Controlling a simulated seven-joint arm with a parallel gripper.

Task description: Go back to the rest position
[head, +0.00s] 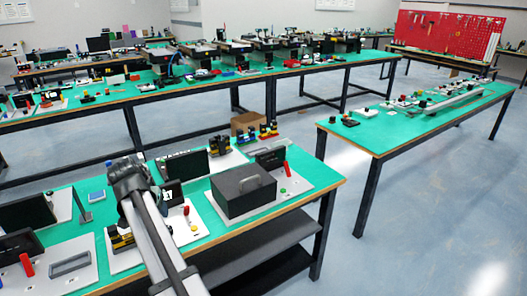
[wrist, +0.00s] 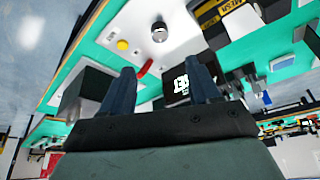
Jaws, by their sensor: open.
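My gripper (head: 127,176) shows in the head view over the near green-topped table (head: 222,222), seen from behind, with its fingertips hidden. In the wrist view, two dark fingers (wrist: 162,82) stand apart with nothing between them. Beyond them, a black display with white characters (wrist: 183,86) and a red lever (wrist: 144,68) appear on a white panel. That panel also bears a yellow button (wrist: 122,44) and a silver knob (wrist: 159,33). My gripper appears apart from these; the exact height above the table cannot be told.
On the near table, a black box with a handle (head: 243,190) stands right of my arm. A dark screen (head: 28,212) and a red lever (head: 26,265) are at left. Another green-topped table (head: 400,128) stands at right, with open floor (head: 400,225) before it.

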